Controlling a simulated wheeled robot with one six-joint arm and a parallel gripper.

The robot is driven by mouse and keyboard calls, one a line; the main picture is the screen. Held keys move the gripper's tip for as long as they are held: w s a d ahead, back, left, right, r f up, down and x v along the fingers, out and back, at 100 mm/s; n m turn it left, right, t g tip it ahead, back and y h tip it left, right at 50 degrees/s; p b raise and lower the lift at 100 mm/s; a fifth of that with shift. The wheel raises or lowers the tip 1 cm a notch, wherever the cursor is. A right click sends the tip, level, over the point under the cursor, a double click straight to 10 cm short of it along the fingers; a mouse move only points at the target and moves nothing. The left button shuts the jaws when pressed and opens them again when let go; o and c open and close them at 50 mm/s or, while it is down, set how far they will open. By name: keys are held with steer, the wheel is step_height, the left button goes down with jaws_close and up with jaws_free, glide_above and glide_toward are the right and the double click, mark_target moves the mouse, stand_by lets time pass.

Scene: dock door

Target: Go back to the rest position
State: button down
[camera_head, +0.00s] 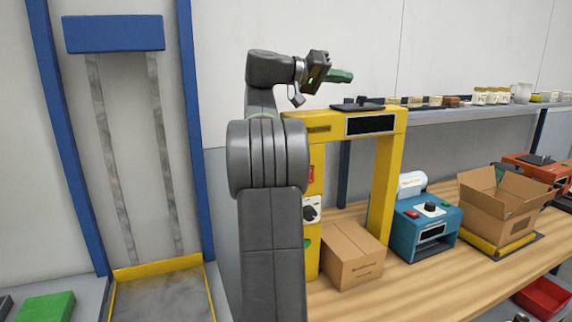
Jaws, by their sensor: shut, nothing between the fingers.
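My gripper (342,76) is up in the air above the left end of the yellow frame (388,120), in front of the pale wall. Its fingers are green, point to the right and are shut with nothing between them. My grey arm rises from the bottom of the view and bends at the top toward the right. It hides part of the wall and of the bench's left end.
A closed cardboard box (352,258) stands under the yellow frame. A blue machine (425,228) and an open cardboard box (500,212) stand to its right on the wooden bench (400,288). A shelf (455,115) holds jars. A blue-framed dock (60,140) is left.

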steer(key=shift+w+a+f+n+h+p, duration=0.35)
steer(key=shift+w+n+p, duration=0.5)
steer(key=shift+n+p, duration=0.45)
steer(key=shift+w+a+f+n+h+p, duration=0.3)
steer(key=shift+w+n+p, duration=0.6)
steer(key=shift+n, duration=0.75)
steer(key=shift+w+a+f+n+h+p, duration=0.35)
steer(key=shift+w+n+p, duration=0.45)
steer(key=shift+n+p, duration=0.55)
steer(key=shift+s, duration=0.1)
